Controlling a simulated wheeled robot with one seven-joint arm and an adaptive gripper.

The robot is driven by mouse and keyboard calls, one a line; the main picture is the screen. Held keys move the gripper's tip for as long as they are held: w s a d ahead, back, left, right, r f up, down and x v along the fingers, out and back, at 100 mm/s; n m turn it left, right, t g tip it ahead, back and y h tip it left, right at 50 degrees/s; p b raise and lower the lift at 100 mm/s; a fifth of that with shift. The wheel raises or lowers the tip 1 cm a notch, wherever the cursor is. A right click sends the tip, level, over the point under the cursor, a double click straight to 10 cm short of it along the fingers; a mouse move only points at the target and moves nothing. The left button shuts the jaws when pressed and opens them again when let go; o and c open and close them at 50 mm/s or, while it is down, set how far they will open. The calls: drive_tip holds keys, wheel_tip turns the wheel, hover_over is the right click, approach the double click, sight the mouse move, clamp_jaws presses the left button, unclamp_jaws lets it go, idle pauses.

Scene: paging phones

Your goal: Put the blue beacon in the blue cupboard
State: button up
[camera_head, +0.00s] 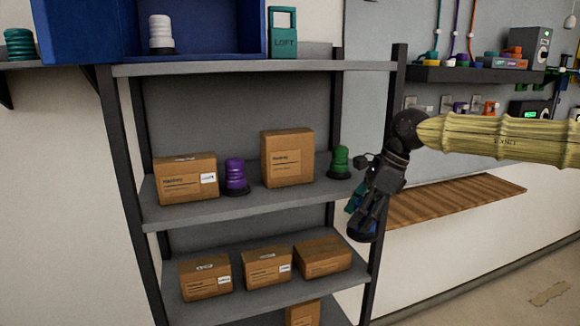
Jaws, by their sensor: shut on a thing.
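My gripper (366,208) points down in front of the right side of the shelf rack. It is shut on the blue beacon (354,199), which is mostly hidden behind the fingers. A little of its blue-teal body shows at the left of the fingers. The blue cupboard (85,30) stands on the rack's top shelf at the upper left, cut off by the top edge. Its front is open, and a white beacon (161,33) with a dark base stands inside. My gripper is well below and to the right of the cupboard.
A green beacon (340,160), a purple beacon (235,174) and cardboard boxes (288,158) stand on the middle shelf. More boxes (268,267) are below. A teal tag (283,41) stands beside the cupboard. A rack post (397,85) and a wooden ledge (460,200) are near my arm.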

drive_tip(key=s+f+n+g+h, duration=0.1)
drive_tip(key=s+f+n, duration=0.3)
drive_tip(key=f, duration=0.9)
drive_tip(key=s+f+n+g+h, duration=0.2)
drive_tip(key=s+f+n, duration=0.2)
drive_tip(key=f+n, duration=0.4)
drive_tip(key=s+d+f+n+g+h, duration=0.1)
drive_tip(key=s+f+n, duration=0.3)
drive_tip(key=f, duration=1.4)
drive_tip(key=n+g, duration=0.1)
drive_tip(key=n, duration=0.2)
drive_tip(key=shift+f+h, duration=0.4)
drive_tip(key=shift+s+d, duration=0.1)
